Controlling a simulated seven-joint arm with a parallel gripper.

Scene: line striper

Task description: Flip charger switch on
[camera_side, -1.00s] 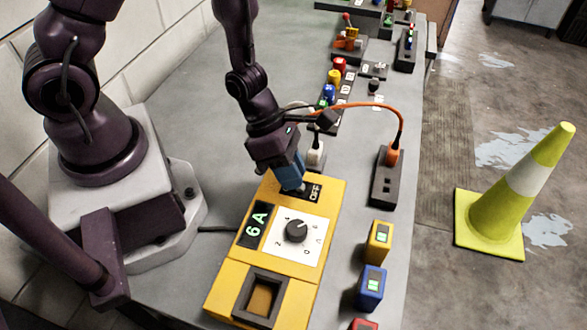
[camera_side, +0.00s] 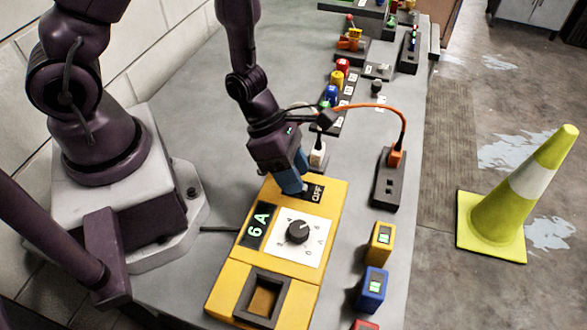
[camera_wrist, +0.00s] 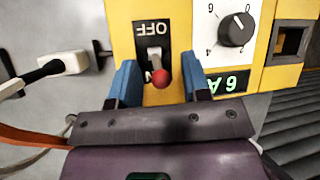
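The yellow charger (camera_side: 222,290) lies on the bench with a 6A display (camera_side: 258,225), a dial (camera_side: 299,231) and a black switch plate with an OFF label (camera_side: 316,194). My gripper (camera_side: 294,190) is low over the switch plate and hides the lever in the side view. In the wrist view, the red-tipped switch lever (camera_wrist: 161,77) stands between the two blue fingers of my gripper (camera_wrist: 160,70). The fingers are apart, with a gap on both sides of the lever. The lever's exact tilt is hard to tell.
A white plug (camera_side: 318,155) stands just behind the charger. A black socket block with an orange plug and cable (camera_side: 388,180) is to the right. Yellow (camera_side: 379,242) and blue (camera_side: 371,288) blocks stand right of the charger. A cone (camera_side: 510,205) is on the floor.

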